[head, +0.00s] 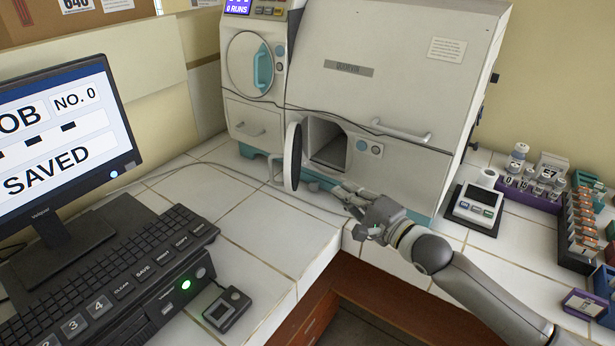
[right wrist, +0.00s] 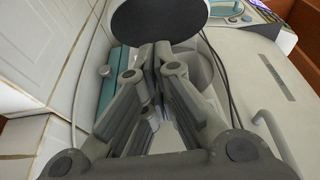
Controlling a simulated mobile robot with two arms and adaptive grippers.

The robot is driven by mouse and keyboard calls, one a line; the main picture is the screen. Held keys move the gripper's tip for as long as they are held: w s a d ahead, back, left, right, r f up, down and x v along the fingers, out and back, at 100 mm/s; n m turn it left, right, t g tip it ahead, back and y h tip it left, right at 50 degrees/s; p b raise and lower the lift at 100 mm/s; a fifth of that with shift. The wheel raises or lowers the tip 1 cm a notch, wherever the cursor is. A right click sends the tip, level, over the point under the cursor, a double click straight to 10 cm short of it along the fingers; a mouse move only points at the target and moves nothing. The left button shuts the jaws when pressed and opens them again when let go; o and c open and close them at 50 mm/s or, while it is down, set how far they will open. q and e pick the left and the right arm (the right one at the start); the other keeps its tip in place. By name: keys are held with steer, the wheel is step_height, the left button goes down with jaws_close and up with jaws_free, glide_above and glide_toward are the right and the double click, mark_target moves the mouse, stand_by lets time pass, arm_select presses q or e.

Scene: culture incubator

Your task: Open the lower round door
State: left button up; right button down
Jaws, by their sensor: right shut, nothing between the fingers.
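The lower round door (head: 292,157) stands swung open on the front of the white incubator (head: 390,85), seen nearly edge-on in the head view. The dark opening (head: 328,143) beside it is uncovered. In the right wrist view the door's dark round face (right wrist: 158,22) shows just beyond the fingers. My right gripper (head: 340,190) is shut and empty, low in front of the opening and to the right of the door; its closed fingers also show in the right wrist view (right wrist: 152,62). I cannot tell whether they touch the door. My left gripper is not in view.
An upper round door (head: 249,66) with a teal handle is closed. A thin cable (head: 340,112) crosses the incubator front. A monitor (head: 60,140) and keyboard (head: 110,270) stand left. A small scale (head: 474,208) and vial racks (head: 582,225) stand right.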

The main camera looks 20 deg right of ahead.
steer(key=p, duration=0.1)
glide_toward(294, 167)
steer(key=w+d, duration=0.2)
steer(key=w, duration=0.1)
steer(key=shift+w+a+p, duration=0.3)
steer(key=shift+w+a, duration=0.05)
steer(key=shift+a, duration=0.5)
steer(key=shift+w+a+p, duration=0.3)
steer(key=shift+w+a, duration=0.05)
steer(key=shift+a, duration=0.55)
steer(key=shift+a, duration=0.1)
